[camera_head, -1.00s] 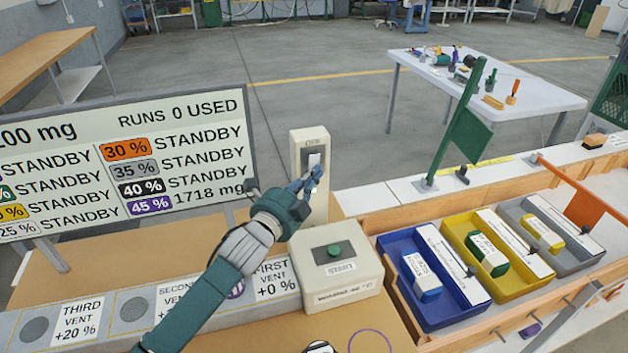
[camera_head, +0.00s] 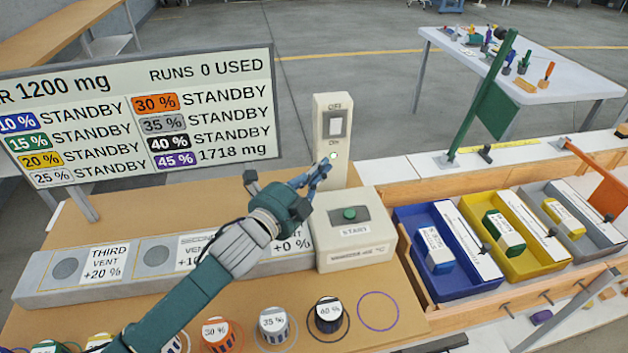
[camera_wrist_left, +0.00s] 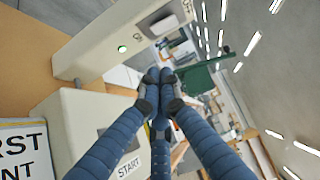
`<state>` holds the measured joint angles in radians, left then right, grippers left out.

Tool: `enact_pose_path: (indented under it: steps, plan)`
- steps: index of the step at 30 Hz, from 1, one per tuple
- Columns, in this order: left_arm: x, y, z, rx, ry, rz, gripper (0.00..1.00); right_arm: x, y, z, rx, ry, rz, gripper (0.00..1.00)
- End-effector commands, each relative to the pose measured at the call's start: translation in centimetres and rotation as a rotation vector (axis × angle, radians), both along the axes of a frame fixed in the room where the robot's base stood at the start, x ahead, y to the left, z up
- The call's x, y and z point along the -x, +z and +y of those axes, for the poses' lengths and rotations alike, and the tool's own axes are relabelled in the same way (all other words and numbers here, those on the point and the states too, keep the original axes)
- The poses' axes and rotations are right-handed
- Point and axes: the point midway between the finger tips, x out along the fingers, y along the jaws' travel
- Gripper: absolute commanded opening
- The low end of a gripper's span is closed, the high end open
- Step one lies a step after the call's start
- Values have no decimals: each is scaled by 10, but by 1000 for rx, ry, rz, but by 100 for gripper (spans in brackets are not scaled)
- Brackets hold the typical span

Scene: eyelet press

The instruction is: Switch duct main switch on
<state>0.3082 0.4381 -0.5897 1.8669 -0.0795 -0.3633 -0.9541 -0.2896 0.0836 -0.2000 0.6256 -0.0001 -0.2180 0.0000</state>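The duct main switch is a cream upright box (camera_head: 333,135) with a pale rocker (camera_head: 337,124) between an OFF label above and an ON label below. The rocker's tilt is hard to tell. My left gripper (camera_head: 323,168) is just below and in front of the lamp, apart from the rocker. Its blue fingers meet at the tips (camera_wrist_left: 160,84) with nothing between them. My right gripper is out of view.
A cream START box (camera_head: 353,240) with a green button stands in front of the switch. A display board (camera_head: 140,120) is at the left. Blue, yellow and grey bins are at the right. Several capped pots line the bench front.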

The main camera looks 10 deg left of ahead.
Motion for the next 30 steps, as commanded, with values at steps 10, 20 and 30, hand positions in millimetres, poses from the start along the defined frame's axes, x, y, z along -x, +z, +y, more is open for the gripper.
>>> enact_pose_path:
  steps: [10,20,30]
  plan:
    - [25,-2,13,0,0,0,0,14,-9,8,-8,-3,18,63]
    - [25,-2,12,0,0,0,0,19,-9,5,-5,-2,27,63]
    - [24,41,12,0,0,-1,0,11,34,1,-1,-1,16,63]
